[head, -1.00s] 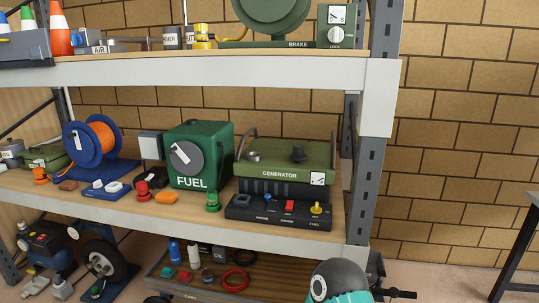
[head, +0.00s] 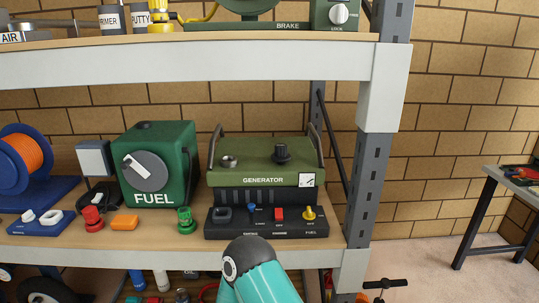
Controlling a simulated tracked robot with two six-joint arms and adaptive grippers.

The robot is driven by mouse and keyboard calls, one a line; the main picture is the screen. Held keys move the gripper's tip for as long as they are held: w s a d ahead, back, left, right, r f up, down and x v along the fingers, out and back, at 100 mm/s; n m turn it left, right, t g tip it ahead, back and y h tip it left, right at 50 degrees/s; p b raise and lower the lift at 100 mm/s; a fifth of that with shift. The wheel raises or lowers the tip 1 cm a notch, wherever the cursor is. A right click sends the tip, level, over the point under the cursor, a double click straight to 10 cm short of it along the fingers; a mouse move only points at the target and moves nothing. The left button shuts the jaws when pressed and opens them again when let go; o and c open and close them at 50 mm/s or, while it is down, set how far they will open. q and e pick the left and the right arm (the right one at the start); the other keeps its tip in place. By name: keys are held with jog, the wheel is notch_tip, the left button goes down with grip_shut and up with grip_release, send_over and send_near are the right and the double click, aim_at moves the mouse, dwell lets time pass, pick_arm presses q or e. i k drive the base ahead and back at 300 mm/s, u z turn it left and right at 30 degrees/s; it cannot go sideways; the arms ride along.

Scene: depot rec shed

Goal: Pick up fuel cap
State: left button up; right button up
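A green box marked FUEL (head: 158,187) stands on the middle shelf, with a round dark grey disc (head: 146,172) with a white tab on its front. Right of it is the green generator (head: 262,172). On its top are a black knob-like cap (head: 282,153) and an open-looking grey ring (head: 229,161). I cannot tell for certain which piece is the fuel cap. A teal and dark grey part of my arm shows at the bottom centre, in front of the shelf. Neither gripper is in view.
In front on the shelf lie a red knob (head: 92,219), an orange block (head: 124,222), a green fitting (head: 186,220) and a control panel (head: 268,225) with switches. The upper shelf (head: 190,66) runs overhead. A grey post (head: 375,170) stands right; open floor lies beyond.

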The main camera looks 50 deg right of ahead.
aim_at(281, 156)
jog(key=z, duration=0.35)
jog(key=i, duration=0.75)
jog(key=z, duration=0.55)
jog(key=k, duration=0.75)
jog(key=z, duration=0.2)
jog(key=i, duration=0.55)
